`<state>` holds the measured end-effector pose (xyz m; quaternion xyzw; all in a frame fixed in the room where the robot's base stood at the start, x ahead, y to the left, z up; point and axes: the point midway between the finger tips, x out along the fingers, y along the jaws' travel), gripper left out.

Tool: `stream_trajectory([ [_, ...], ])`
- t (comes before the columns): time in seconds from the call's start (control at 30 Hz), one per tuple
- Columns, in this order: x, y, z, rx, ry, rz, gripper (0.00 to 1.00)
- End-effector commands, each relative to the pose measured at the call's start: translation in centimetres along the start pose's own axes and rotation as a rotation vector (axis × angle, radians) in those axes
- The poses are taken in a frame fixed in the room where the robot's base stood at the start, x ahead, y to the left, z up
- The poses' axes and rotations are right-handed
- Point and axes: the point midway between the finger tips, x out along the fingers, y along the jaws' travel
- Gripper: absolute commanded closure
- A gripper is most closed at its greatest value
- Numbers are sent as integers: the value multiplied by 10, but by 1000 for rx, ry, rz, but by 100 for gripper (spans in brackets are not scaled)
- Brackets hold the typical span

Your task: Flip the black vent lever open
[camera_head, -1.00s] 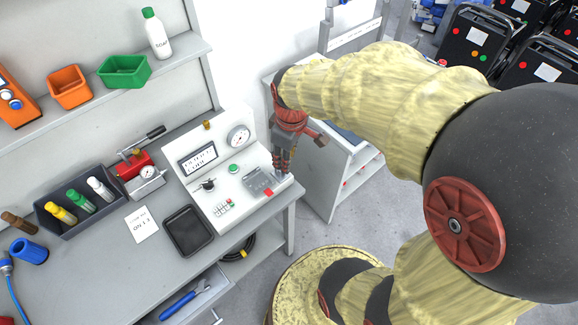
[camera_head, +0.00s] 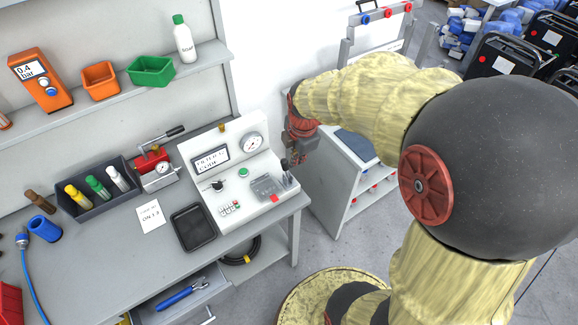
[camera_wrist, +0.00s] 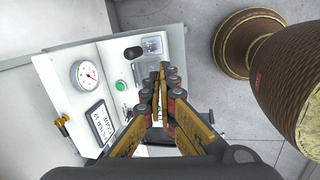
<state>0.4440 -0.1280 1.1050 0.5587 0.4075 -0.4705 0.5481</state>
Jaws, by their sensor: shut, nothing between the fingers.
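The white test panel (camera_head: 247,208) stands on the bench. A small black lever (camera_head: 217,186) with a dark base sits on it below the display. A dark upright piece (camera_head: 288,180) stands at the panel's right end; it looks like the black rounded handle (camera_wrist: 133,53) in the wrist view. I cannot tell for certain which is the vent lever. My gripper (camera_head: 291,161) is beside the panel's right end, apart from both levers as far as I can see. In the wrist view its fingers (camera_wrist: 161,76) are together and empty, hiding part of the panel.
The panel carries a gauge (camera_head: 251,143), a green button (camera_head: 243,173), a display (camera_head: 210,159) and a clear-covered box (camera_head: 267,187). A black tray (camera_head: 193,228) lies to its left. A white shelf cart (camera_head: 338,185) stands close on the right.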

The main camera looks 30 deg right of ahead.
Motion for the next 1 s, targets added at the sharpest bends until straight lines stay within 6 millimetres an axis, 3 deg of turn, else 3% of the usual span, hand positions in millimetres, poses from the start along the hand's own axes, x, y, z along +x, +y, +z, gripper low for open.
stream_trajectory([
  [0.27, 6, 0, 0, 1, 0, -1, 100],
  [0.47, 37, -2, 0, 2, 1, -5, 100],
  [0.8, 104, -2, 0, 2, 1, -4, 100],
  [1.0, 116, 22, 2, 1, 0, 0, 100],
])
